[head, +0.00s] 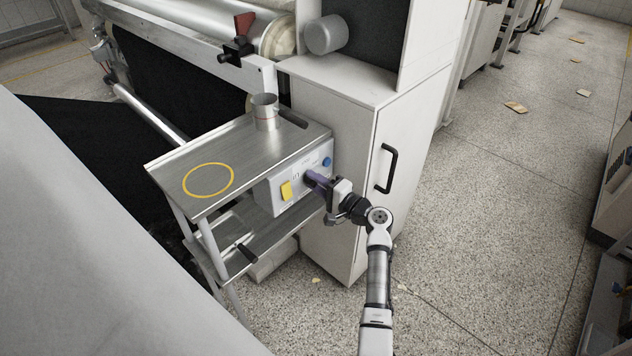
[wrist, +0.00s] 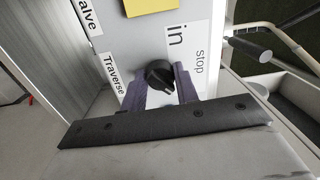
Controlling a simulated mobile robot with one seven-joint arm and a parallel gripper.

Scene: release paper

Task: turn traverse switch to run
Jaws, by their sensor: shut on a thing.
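The traverse switch is a black knob (wrist: 158,74) on a pale control box (head: 272,196) fixed to the side of the steel cart top. The word "Traverse" is printed next to it, with "in" and "stop" on its other side in the wrist view. My gripper (head: 316,180) reaches the box face from the right, and its purple fingers (wrist: 160,86) stand on either side of the knob, shut on it. In the head view my gripper hides the knob. I cannot read the pointer's setting surely, and no "run" label is legible.
A yellow note (head: 286,191) and a blue button (head: 327,162) are on the box face. A metal cup (head: 265,112) stands on the cart top (head: 235,150), near a yellow ring marking. A white cabinet (head: 352,215) stands close behind. The floor at right is open, with scattered scraps.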

